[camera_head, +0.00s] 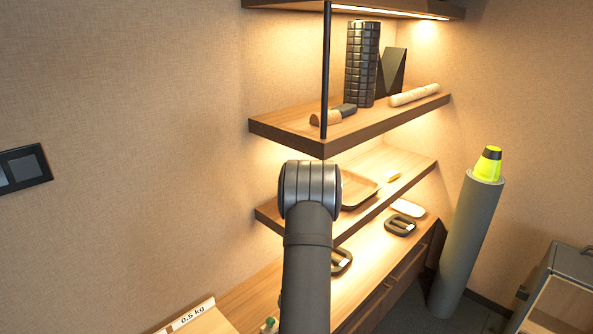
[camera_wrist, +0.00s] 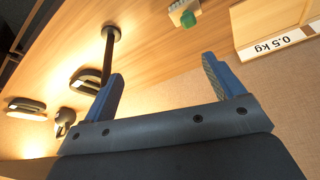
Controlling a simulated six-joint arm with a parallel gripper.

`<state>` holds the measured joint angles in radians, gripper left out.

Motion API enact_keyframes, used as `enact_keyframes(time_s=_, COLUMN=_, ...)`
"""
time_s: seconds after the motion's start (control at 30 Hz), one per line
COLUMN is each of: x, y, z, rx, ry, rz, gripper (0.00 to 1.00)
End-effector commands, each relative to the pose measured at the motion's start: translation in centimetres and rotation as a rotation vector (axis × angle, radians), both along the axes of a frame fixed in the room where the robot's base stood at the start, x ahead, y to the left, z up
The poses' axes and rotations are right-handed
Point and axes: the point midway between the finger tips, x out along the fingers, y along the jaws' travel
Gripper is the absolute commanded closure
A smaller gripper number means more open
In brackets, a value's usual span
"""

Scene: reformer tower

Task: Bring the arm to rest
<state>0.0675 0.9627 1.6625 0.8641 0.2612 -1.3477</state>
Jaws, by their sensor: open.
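My gripper (camera_wrist: 163,68) shows in the wrist view with two blue fingers spread wide apart. Nothing is between them, and it is open and empty. Beyond the fingers is a wooden surface with a dark upright rod (camera_wrist: 110,50) and a foot under it. In the head view my dark arm rises from the bottom centre in front of the shelves. The gripper itself does not show in the head view.
Wooden shelves (camera_head: 290,133) carry a black roller (camera_head: 362,64), a wooden tray (camera_head: 357,188) and dark handles (camera_head: 400,225). A box labelled 0.5 kg (camera_wrist: 270,22) and a small green-capped item (camera_wrist: 187,18) lie near the fingers. A grey column (camera_head: 467,245) stands right.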

Motion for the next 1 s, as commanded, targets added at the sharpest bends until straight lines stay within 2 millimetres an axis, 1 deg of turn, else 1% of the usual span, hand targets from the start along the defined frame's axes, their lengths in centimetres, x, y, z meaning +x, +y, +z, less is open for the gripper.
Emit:
enact_keyframes(time_s=0.03, x=0.0, y=0.0, z=0.6, rx=-0.001, ry=-0.003, rz=-0.013, gripper=0.13)
enact_keyframes(time_s=0.3, x=-0.4, y=0.1, z=3.1, rx=-0.002, ry=-0.002, rz=-0.093, gripper=0.13)
enact_keyframes(time_s=1.0, x=-1.6, y=0.0, z=8.2, rx=-0.001, ry=-0.001, rz=-0.275, gripper=0.13)
